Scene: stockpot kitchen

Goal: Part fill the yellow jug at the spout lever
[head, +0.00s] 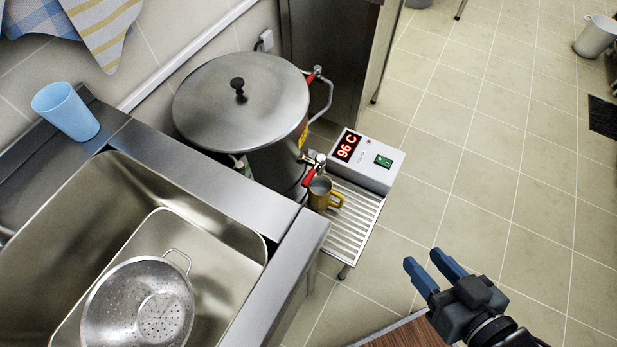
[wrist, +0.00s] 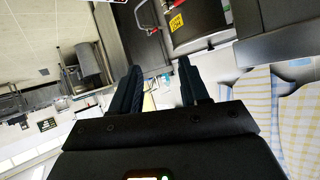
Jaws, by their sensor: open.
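The yellow jug (head: 320,199) stands upright on the slatted drip tray (head: 362,222), below the front tap of the large steel pot. Its handle points right, and I cannot tell what is inside. The red spout lever (head: 308,178) hangs down beside the tap (head: 315,158), just above and left of the jug. I cannot tell whether water is flowing. My gripper (head: 424,261) is open and empty, out over the floor to the lower right, well apart from jug and lever. Its spread fingers also show in the wrist view (wrist: 159,68), with nothing between them.
The lidded steel pot (head: 215,110) has a second red-handled valve (head: 314,74) and pipe at its back. A control box (head: 365,160) reading 96 C sits right of the tap. The sink (head: 215,245) holds a colander (head: 120,305); a blue cup (head: 66,112) stands behind.

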